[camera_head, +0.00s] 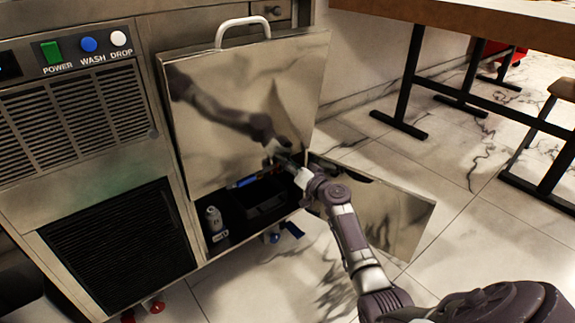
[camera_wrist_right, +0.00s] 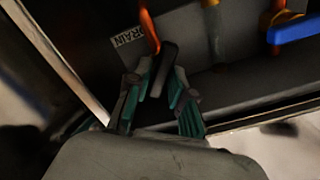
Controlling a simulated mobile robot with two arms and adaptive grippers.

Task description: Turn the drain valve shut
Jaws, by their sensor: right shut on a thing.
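In the head view my right gripper (camera_head: 285,158) reaches into the open lower compartment of the steel machine (camera_head: 150,60); the drain handle cannot be made out there. My left gripper is not in view.
A blue-handled valve (camera_wrist_right: 294,29) is to the right in the wrist view. A steel panel with a white handle (camera_head: 243,28) stands above the opening, and an open flap (camera_head: 395,215) is right of my arm. A small grey bottle (camera_head: 214,221) stands in the compartment.

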